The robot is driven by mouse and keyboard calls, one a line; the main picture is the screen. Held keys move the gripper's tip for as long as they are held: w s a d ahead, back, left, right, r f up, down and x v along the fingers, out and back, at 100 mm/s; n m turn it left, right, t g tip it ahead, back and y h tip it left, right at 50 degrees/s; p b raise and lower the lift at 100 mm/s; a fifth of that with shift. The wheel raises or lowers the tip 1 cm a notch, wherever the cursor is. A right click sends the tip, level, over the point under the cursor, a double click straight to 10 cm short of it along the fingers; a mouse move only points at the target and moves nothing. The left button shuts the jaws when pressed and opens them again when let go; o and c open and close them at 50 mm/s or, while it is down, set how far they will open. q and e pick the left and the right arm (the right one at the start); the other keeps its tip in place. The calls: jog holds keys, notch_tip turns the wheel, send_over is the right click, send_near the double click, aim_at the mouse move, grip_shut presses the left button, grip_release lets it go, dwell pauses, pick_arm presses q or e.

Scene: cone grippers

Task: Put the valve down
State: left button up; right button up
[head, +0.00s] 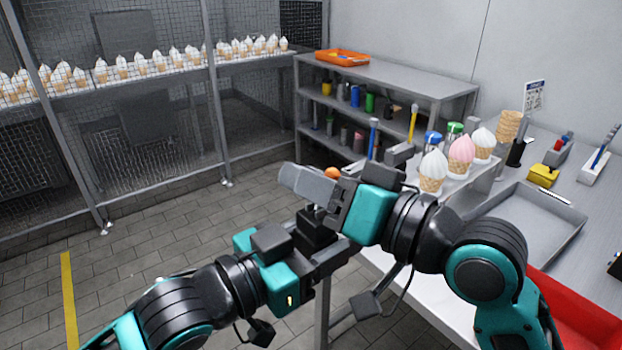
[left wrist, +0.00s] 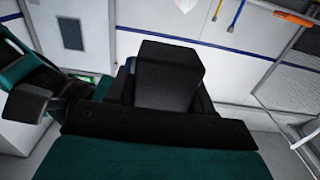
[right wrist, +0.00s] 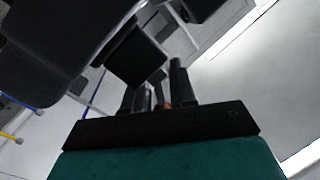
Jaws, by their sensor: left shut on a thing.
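My two grippers meet at the centre of the head view. My left gripper (head: 318,252) comes in from the lower left and is shut on a dark, blocky thing (head: 315,227), which I take to be the valve. A black block (left wrist: 168,75) also fills the space before the jaws in the left wrist view. My right gripper (right wrist: 163,88) shows dark fingers with a narrow gap. A small orange-red bit shows between or behind them. A round orange part (head: 332,173) shows beside a grey block (head: 305,184) in the head view. Much of the valve's shape is hidden.
A white bench at right holds a grey tray (head: 478,213), ice cream cones (head: 433,172) and a red bin (head: 580,320). A grey shelf unit (head: 385,75) carries an orange tray (head: 342,57). The floor at left is clear, before mesh fencing.

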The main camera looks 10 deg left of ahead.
grip_shut()
pick_arm(q)
jog(key=o, duration=1.2)
